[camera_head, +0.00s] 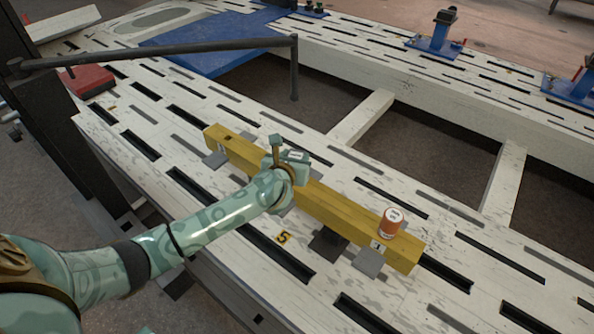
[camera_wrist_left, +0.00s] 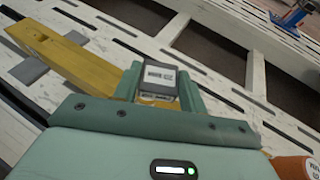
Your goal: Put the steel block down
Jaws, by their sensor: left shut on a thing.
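The steel block (camera_wrist_left: 158,79) is dark grey with a pale printed label. In the wrist view it sits between the two green fingers of my left gripper (camera_wrist_left: 160,88). In the head view my left gripper (camera_head: 287,157) is over the middle of the yellow beam (camera_head: 335,208), shut on the block, whose labelled face (camera_head: 296,155) shows in part. The yellow beam also shows in the wrist view (camera_wrist_left: 60,55), passing under the gripper. I cannot tell whether the block touches the beam. My right gripper is not in view.
A dark bar (camera_head: 160,52) crosses at the back left. The slotted white bench (camera_head: 450,285) has open gaps behind.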

